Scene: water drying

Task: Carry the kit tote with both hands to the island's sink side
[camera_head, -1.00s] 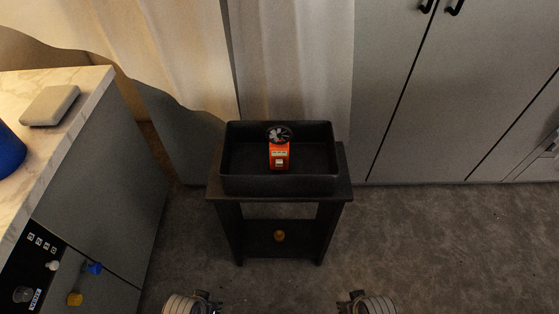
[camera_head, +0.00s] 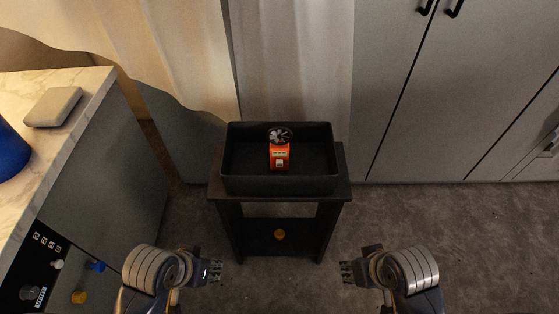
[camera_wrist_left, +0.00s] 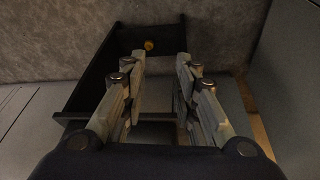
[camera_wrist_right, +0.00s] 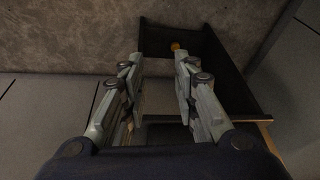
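The kit tote (camera_head: 252,184) is a black open box on a small dark stand (camera_head: 228,214). An orange device with a small fan on top (camera_head: 279,155) stands inside it. My left gripper (camera_head: 217,272) is in front of the stand, low and to the left, apart from the tote. In the left wrist view its fingers (camera_wrist_left: 160,62) are spread with nothing between them. My right gripper (camera_head: 345,273) is in front of the stand to the right, also apart from the tote. In the right wrist view its fingers (camera_wrist_right: 158,65) are spread and empty.
A marble-topped counter (camera_head: 82,117) is on the left, with a grey pad (camera_head: 53,106) and a blue object (camera_head: 10,152) on it. Knobs (camera_head: 78,296) stick out of its front. Curtains and grey cabinets (camera_head: 460,100) stand behind. The floor (camera_head: 430,220) on the right is clear.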

